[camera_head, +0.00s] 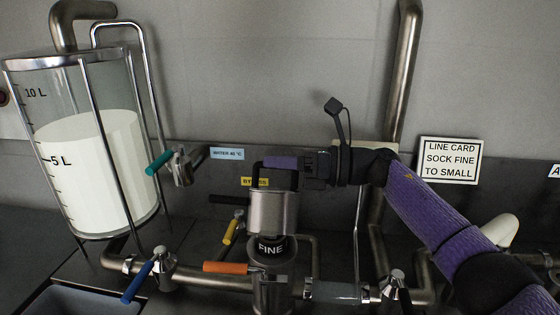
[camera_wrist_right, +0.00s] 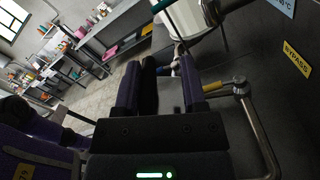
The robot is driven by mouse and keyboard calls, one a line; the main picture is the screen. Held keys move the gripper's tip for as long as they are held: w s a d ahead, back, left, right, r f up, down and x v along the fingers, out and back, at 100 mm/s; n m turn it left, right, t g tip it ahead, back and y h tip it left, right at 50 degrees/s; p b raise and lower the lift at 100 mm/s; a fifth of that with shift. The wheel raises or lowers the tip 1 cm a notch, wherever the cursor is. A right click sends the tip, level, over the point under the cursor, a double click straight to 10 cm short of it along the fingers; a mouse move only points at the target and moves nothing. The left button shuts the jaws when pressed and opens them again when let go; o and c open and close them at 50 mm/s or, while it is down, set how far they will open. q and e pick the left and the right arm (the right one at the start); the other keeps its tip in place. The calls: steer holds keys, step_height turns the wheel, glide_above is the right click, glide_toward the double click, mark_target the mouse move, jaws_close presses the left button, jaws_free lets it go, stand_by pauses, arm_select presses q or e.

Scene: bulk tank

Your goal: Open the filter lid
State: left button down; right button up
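The filter (camera_head: 272,212) is a steel cylinder with a dark collar marked FINE, standing near the lower middle of the head view. A dark arch shape rises at its top; I cannot tell which part is lid handle and which is gripper. My right gripper (camera_head: 279,165) comes in from the right, level, with its fingers at the top of the filter. In the right wrist view the purple and black fingers of this gripper (camera_wrist_right: 169,88) stand apart with a gap between them. The filter does not show clearly there. My left gripper is not in view.
A clear tank (camera_head: 98,150) of white liquid stands at left. Blue (camera_head: 137,282), orange (camera_head: 226,267), yellow (camera_head: 230,231) and teal (camera_head: 159,163) valve handles surround the pipes. A card (camera_head: 451,160) reads LINE CARD SOCK FINE TO SMALL. A vertical pipe (camera_head: 404,50) runs up the wall behind my arm.

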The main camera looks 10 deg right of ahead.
steer(key=v, duration=1)
steer(key=shift+p, duration=0.3)
